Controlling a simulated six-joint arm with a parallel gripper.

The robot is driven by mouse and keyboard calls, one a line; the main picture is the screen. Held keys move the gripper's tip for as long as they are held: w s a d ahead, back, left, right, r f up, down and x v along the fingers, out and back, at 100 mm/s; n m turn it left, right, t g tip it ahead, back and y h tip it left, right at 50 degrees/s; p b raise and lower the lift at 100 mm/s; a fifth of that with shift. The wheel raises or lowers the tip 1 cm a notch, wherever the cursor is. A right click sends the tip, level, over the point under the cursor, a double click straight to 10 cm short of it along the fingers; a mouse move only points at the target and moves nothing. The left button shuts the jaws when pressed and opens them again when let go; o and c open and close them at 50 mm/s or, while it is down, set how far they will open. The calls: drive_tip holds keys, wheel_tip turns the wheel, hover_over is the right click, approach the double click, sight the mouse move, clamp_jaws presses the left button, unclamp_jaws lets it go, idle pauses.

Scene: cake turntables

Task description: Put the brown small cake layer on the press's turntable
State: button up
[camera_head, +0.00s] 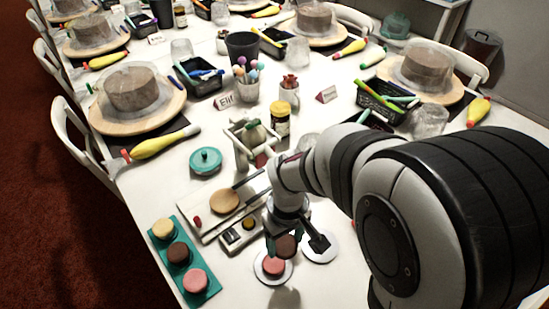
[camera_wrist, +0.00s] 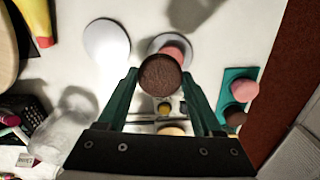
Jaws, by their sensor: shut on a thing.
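My gripper (camera_head: 284,247) is shut on a brown small cake layer (camera_wrist: 161,76), held between its teal fingers in the wrist view. In the head view the held layer (camera_head: 287,244) is partly hidden by a finger. It appears just beyond a pink layer (camera_head: 273,266) that sits on a white disc; its exact height is unclear. The press (camera_head: 205,222) stands left of my gripper in the head view, with a round tan turntable (camera_head: 225,201) on its pale base. No cake layer shows on that turntable.
A teal tray (camera_head: 203,298) at the front left holds a yellow, a brown and a pink layer. An empty white disc (camera_head: 320,247) lies right of my gripper. A small box (camera_head: 239,236), a teal lidded dish (camera_head: 205,161) and a jar (camera_head: 280,120) stand nearby.

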drive_tip(key=w+d+r+m, duration=0.3)
drive_tip(key=d+r+m, duration=0.15)
drive_tip(key=r, duration=0.35)
drive_tip(key=w+d+r+m, duration=0.35)
drive_tip(key=d+r, duration=0.25)
drive_tip(key=r, duration=0.3)
drive_tip(key=s+a+f+n, duration=0.2)
drive_tip(key=a+f, duration=0.1)
drive_tip(key=f, duration=0.2)
drive_tip(key=s+a+f+n, duration=0.2)
drive_tip(key=a+f+n, duration=0.1)
drive_tip(key=f, duration=0.3)
drive_tip(key=s+a+f+n, duration=0.2)
drive_tip(key=a+f, duration=0.2)
drive_tip(key=f, duration=0.1)
drive_tip(key=shift+s+a+f+n, duration=0.25)
drive_tip(key=shift+f+n, duration=0.1)
drive_tip(key=shift+n, duration=0.05)
hover_over(236, 270)
wheel_tip(236, 270, down, 7)
drive_tip(key=shift+d+f, duration=0.1)
drive_tip(key=shift+f, duration=2)
drive_tip(key=o, duration=1.2)
drive_tip(key=shift+f, duration=0.1)
drive_tip(key=shift+c, duration=0.2)
